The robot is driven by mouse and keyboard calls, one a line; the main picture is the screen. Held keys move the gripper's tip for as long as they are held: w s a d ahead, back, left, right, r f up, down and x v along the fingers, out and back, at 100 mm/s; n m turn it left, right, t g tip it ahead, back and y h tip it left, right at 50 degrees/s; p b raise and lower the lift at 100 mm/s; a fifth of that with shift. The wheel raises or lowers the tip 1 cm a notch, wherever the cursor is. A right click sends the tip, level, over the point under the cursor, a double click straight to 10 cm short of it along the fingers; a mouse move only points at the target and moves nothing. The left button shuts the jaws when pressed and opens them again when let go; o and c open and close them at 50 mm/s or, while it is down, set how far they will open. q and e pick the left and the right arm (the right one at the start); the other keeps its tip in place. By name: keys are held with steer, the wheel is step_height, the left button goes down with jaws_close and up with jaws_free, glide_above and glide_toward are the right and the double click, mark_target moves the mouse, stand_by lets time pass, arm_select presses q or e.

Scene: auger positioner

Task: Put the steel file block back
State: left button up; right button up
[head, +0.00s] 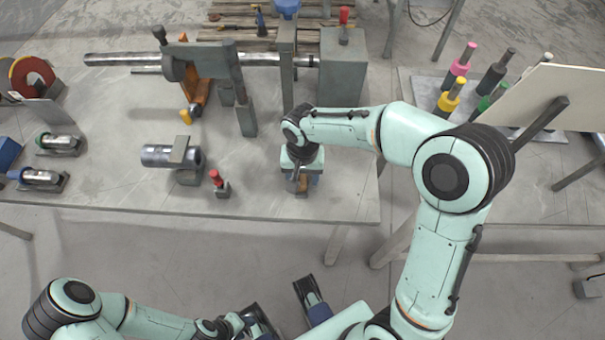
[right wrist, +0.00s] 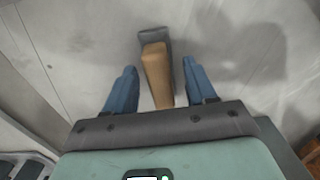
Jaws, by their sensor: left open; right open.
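A tan bar with a dark grey end (right wrist: 157,72), which looks like the file block, lies between the blue fingers of my right gripper (right wrist: 160,88) in the right wrist view. There is a gap on each side, so the gripper is open around it and not touching. In the head view my right gripper (head: 300,182) points down over the front part of the table, and its wrist hides most of the bar. My left gripper (head: 288,314) is open and empty at the bottom of the head view, over the floor in front of the table.
The grey table (head: 110,190) bears a long steel shaft (head: 120,59), a steel cylinder on a stand (head: 172,156), a small red-topped piece (head: 219,183) and clamped cylinders (head: 58,143) at left. Colour-handled tools (head: 460,65) stand at right. Tabletop right of my right gripper is clear.

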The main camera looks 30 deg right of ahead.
mark_target(303, 176)
arm_select(q)
steer(key=shift+s+r+p, duration=0.25)
steer(key=shift+r+p, duration=0.25)
steer(key=shift+p, duration=0.1)
steer(key=shift+s+r+p, duration=0.2)
steer(key=shift+r+p, duration=0.25)
steer(key=shift+p, duration=0.15)
arm_select(e)
step_height(303, 176, up, 12)
steer(key=shift+r, duration=0.2)
arm_select(q)
steer(key=shift+s, duration=0.1)
arm_select(e)
steer(key=shift+s+f, duration=0.1)
